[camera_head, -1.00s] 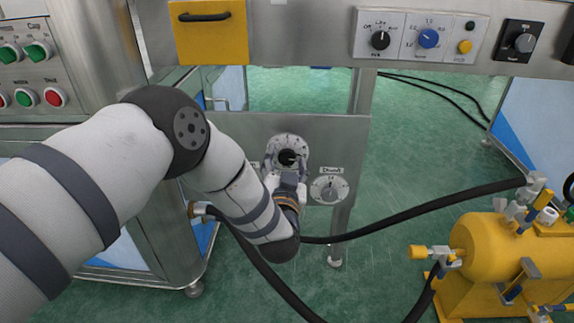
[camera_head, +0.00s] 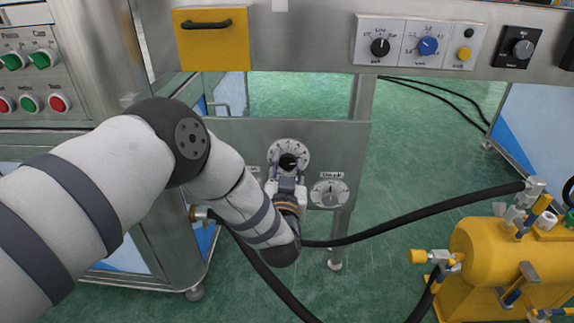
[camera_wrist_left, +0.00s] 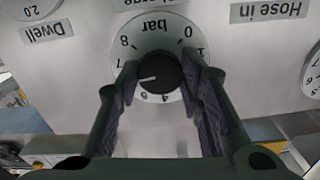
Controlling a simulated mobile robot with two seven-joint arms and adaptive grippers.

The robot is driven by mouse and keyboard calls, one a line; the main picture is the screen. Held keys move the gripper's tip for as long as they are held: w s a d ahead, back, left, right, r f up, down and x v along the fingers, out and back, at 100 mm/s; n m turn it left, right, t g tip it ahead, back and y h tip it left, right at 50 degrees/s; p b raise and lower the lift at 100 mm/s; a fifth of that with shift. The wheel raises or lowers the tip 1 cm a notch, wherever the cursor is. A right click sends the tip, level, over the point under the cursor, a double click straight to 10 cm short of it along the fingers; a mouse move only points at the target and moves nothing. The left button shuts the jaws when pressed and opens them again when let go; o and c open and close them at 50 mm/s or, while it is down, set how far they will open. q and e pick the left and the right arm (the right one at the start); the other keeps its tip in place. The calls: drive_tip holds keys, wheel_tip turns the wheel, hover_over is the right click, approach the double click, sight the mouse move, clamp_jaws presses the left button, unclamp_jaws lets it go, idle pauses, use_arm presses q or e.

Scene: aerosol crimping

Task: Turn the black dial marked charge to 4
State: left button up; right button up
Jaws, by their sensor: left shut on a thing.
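The black charge dial (camera_head: 289,161) sits on a round white scale on the grey panel below the bench. The left wrist view shows it upside down, with the black knob (camera_wrist_left: 158,73) between the two fingers. Its white pointer line lies towards the side between 5 and 7; the figure there is hidden by a finger. The label above it is partly cut off. My left gripper (camera_head: 288,167) is shut on the knob, one finger on each side; it also fills the left wrist view (camera_wrist_left: 160,80). My right gripper is not in view.
The Dwell dial (camera_head: 329,194) is close to the right of the charge dial. A Hose in label (camera_wrist_left: 269,10) is on the other side. A black hose (camera_head: 430,213) runs to a yellow tank (camera_head: 490,250) at right. Switches line the bench edge above.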

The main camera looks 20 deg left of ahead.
use_arm(q)
drive_tip(key=n+p, duration=0.1)
drive_tip(key=n, duration=0.2)
drive_tip(key=shift+n, duration=0.3)
drive_tip(key=n+p, duration=0.1)
drive_tip(key=n, duration=0.3)
drive_tip(key=shift+n, duration=0.3)
drive_tip(key=n, duration=0.4)
drive_tip(key=shift+n, duration=2.1)
drive_tip(key=o, duration=1.2)
drive_tip(key=shift+c, duration=0.2)
